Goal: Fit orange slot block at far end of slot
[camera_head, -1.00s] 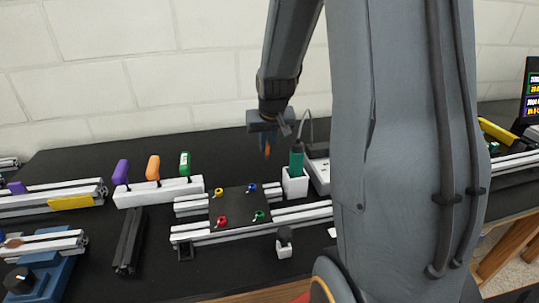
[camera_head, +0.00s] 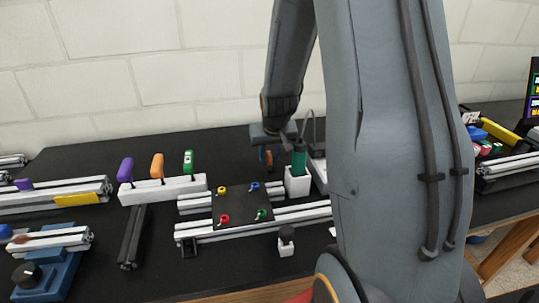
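My gripper (camera_head: 268,158) hangs pointing down behind the dark plate and left of the green-handled tool. Small orange parts show at its fingertips. I cannot tell whether they are the orange slot block or part of the fingers, nor whether the fingers are open or shut. No orange slot block shows clearly elsewhere. A pale slotted extrusion rail (camera_head: 215,229) runs along the front of the dark plate (camera_head: 240,208), with another behind it.
A white holder (camera_head: 165,190) bears purple, orange and green handled tools. The green-handled tool (camera_head: 299,158) stands in a white block close to the gripper. A dark extrusion (camera_head: 132,238) lies at front left. More rails (camera_head: 40,198) lie at far left. Bare black table shows at front centre.

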